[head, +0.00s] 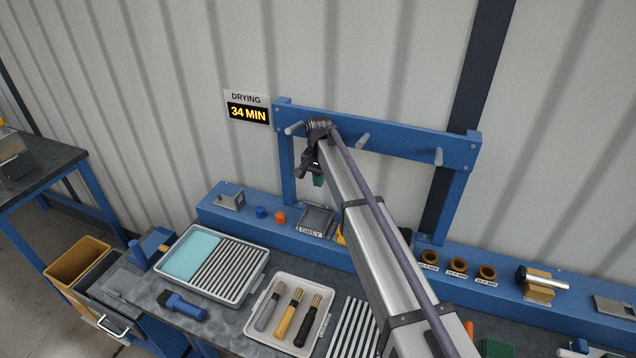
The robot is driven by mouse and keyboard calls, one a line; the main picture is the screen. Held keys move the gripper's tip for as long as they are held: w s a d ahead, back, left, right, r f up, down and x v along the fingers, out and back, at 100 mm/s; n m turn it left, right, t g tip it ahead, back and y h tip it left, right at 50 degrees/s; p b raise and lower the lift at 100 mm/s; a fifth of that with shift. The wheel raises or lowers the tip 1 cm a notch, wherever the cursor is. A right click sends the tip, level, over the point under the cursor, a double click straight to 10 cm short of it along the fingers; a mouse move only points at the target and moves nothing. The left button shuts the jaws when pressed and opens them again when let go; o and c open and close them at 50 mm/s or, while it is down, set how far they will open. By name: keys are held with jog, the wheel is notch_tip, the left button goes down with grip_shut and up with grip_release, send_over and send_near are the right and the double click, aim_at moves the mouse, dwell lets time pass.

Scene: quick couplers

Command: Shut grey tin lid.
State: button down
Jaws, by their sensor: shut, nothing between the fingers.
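The grey tin (315,221) sits on the blue ledge at the back of the bench, with a label reading GREY on its front. A dark panel with a lighter rim shows above the label. At this size I cannot tell how far its lid stands open. My gripper (307,173) is shut and empty, above the tin and apart from it, in front of the blue rack. My arm hides the ledge right of the tin.
The blue rack (400,133) with grey pegs stands behind my gripper. Blue and orange caps (280,216) sit left of the tin. A tray of brushes (280,336) and a paint tray (256,290) lie in front. Brown rings (457,266) stand right of my arm.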

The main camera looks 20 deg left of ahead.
aim_at(316, 205)
notch_tip(316, 205, down, 6)
jog(key=b, duration=0.4)
jog(key=shift+s+f+b, duration=0.1)
jog(key=shift+f+b, duration=0.1)
jog(key=shift+b, duration=0.2)
jog(key=shift+r, duration=0.1)
jog(key=shift+s, duration=0.1)
